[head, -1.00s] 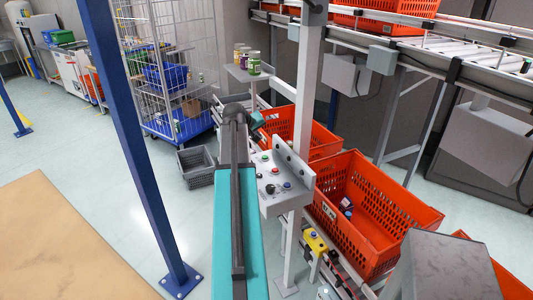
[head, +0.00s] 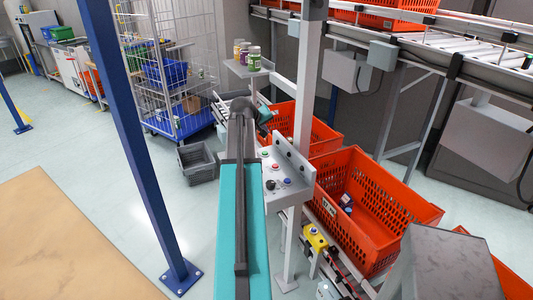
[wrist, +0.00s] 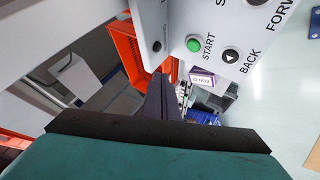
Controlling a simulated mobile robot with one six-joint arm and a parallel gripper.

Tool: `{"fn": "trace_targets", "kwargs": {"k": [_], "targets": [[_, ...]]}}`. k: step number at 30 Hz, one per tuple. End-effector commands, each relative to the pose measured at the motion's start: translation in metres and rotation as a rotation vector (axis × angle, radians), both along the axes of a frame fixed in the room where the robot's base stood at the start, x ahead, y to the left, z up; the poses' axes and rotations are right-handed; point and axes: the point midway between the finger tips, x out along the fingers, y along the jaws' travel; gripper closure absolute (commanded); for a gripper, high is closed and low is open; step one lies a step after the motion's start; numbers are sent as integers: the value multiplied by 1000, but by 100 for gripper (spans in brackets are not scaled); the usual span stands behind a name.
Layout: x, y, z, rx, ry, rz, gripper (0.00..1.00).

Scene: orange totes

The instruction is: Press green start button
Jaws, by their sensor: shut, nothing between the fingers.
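The green start button (wrist: 193,45) sits on a light grey control panel (wrist: 222,20), beside the label START, in the upper part of the wrist view. A dark BACK button (wrist: 230,56) is to its right. My gripper (wrist: 158,88) shows as dark fingers, shut and empty, below and left of the green button. The fingers look apart from the button; the exact gap in depth cannot be told. In the head view the panel (head: 283,194) stands on a post just right of my arm, with several small coloured buttons. The fingertips are not clear there.
An orange tote (head: 340,238) stands right of the panel post, with another tote (head: 318,137) behind. A yellow button box (head: 315,237) is low in front. A blue post (head: 140,150) and open floor lie left. Jars stand on a small shelf (head: 246,70).

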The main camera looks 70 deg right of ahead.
Motion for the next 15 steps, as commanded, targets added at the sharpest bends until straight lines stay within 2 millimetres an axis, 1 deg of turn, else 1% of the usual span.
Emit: {"fn": "trace_targets", "kwargs": {"k": [1,15], "targets": [[0,0,-8,1,0,-1,100],[0,0,-54,1,0,-1,100]]}}
